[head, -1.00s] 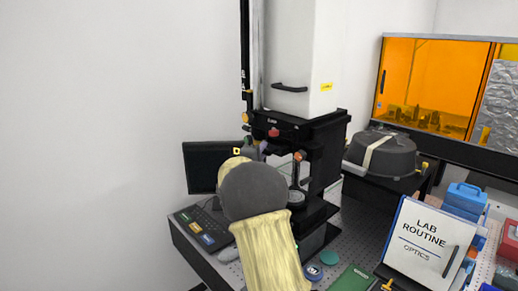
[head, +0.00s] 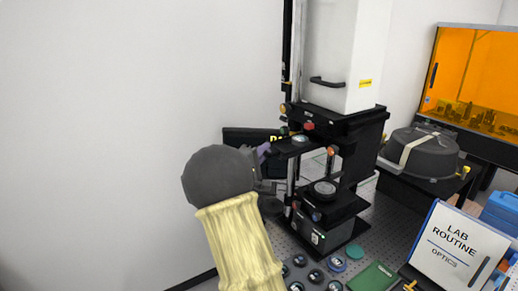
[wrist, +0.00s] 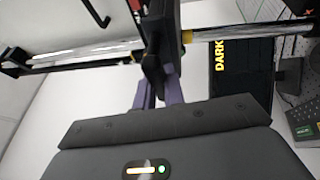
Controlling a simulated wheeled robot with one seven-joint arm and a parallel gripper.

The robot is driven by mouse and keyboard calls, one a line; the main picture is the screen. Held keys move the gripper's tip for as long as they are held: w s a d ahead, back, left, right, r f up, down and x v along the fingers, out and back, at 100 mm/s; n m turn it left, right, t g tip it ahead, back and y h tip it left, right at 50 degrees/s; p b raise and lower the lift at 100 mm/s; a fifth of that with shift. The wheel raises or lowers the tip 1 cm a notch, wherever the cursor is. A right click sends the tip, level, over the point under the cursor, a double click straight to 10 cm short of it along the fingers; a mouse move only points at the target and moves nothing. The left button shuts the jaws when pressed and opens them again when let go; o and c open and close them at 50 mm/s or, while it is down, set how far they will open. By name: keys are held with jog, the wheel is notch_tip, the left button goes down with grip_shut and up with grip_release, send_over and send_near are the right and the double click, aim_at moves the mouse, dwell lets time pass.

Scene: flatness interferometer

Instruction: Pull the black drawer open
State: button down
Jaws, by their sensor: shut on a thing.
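The black drawer (head: 286,147) sticks out to the left from the tall white and black instrument (head: 345,60), below its red button. A small round optic (head: 300,138) sits on the drawer. My gripper (head: 265,150) is at the drawer's outer left end. In the wrist view my purple fingertips (wrist: 158,92) are closed around a black part (wrist: 153,62) at the drawer's front. My grey wrist and pale sleeve hide some of what lies behind them in the head view.
Below are a round stage (head: 325,188), several small dark discs and a green pad (head: 374,277). A LAB ROUTINE sign (head: 455,245) stands at right. The left side shows only bare wall.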

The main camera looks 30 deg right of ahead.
jog(key=shift+a+f, duration=0.1)
jog(key=shift+a, duration=0.05)
jog(key=c, duration=1.5)
grip_release()
jog(key=shift+a, duration=0.1)
jog(key=b+v, duration=0.6)
jog(key=v, duration=1.1)
jog(key=shift+a, duration=0.1)
